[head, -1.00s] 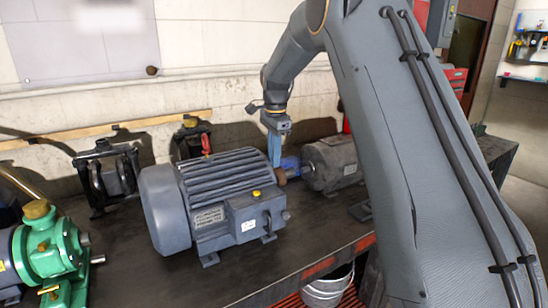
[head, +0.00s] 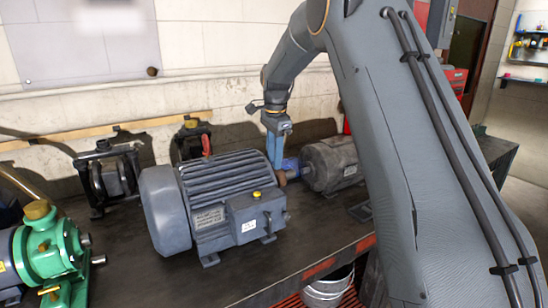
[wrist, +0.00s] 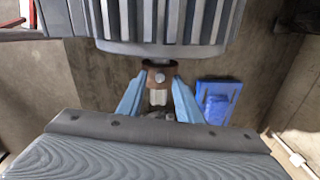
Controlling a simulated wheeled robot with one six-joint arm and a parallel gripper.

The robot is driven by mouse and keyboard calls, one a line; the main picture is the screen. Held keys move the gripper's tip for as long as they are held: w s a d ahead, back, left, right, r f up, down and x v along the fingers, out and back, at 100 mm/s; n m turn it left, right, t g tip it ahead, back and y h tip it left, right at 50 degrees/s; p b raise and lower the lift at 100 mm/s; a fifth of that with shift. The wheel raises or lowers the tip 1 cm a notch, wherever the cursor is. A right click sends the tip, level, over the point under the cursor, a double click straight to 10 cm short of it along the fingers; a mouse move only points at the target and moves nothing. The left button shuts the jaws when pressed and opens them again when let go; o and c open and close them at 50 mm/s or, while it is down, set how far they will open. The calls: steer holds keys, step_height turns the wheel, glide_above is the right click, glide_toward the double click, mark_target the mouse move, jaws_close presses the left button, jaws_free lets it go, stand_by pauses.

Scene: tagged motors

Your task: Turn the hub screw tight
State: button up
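The brown hub (wrist: 160,72) sits on the shaft end of the grey finned motor (head: 225,200). A pale screw head (wrist: 160,77) shows on it in the wrist view. In the head view the hub (head: 281,178) is small and partly behind my gripper's fingers. My gripper (head: 277,160) points down at the hub from above. In the wrist view its blue fingers (wrist: 160,85) stand apart, one on each side of the hub, with tips close to its sides. I see nothing clearly clamped; contact with the screw cannot be made out.
A darker grey motor (head: 333,163) and a blue part (wrist: 215,102) are close by on the right. A green pump (head: 48,245) stands at the left. Two black-framed units (head: 110,180) are behind. The bench front (head: 210,280) is clear.

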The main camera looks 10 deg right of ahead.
step_height(320, 180, up, 8)
steer(key=b, duration=0.2)
steer(key=shift+s+f, duration=0.15)
steer(key=shift+s, duration=0.15)
